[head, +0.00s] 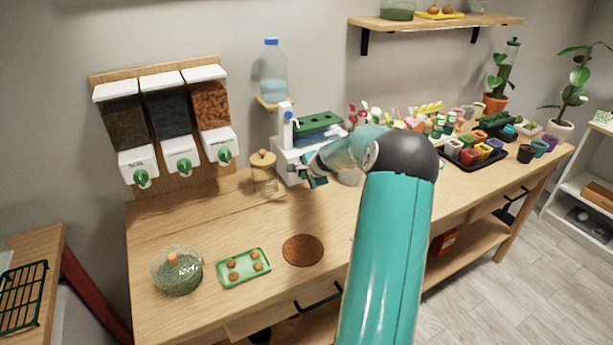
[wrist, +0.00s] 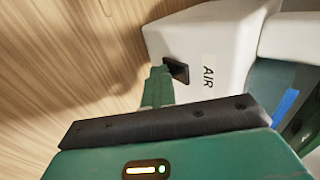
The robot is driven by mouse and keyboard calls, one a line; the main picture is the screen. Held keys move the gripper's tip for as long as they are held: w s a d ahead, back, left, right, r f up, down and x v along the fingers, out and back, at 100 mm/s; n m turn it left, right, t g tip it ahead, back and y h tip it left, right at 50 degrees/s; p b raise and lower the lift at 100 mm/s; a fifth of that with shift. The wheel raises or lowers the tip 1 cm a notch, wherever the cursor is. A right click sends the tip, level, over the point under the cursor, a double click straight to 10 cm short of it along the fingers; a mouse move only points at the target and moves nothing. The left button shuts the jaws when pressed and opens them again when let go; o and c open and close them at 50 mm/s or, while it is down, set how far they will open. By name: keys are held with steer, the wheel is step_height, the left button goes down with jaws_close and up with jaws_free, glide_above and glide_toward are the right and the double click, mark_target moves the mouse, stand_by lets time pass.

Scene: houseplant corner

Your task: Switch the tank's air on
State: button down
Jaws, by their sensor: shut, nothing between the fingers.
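The tank unit stands at the back of the bench, with a white base (head: 284,164) and a green-topped tank (head: 318,124). In the wrist view its white housing (wrist: 205,45) carries the printed word AIR (wrist: 208,76) and a small black rocker switch (wrist: 176,71) beside it. My gripper (head: 308,177) is in front of the white base. In the wrist view my shut, empty gripper (wrist: 160,84) has its green fingertips right beside the black switch, overlapping its edge. I cannot tell whether they touch it, nor which way the switch is set.
A lidded glass jar (head: 263,173) stands just left of my gripper. A water bottle (head: 272,72) is above the tank. A cork mat (head: 303,250), a green tray (head: 243,267) and a glass bowl (head: 176,271) lie on the front bench. Flowers and pots crowd the right.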

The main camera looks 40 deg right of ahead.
steer(key=shift+w+a+f, duration=0.1)
steer(key=shift+f, duration=0.25)
steer(key=shift+r, duration=0.15)
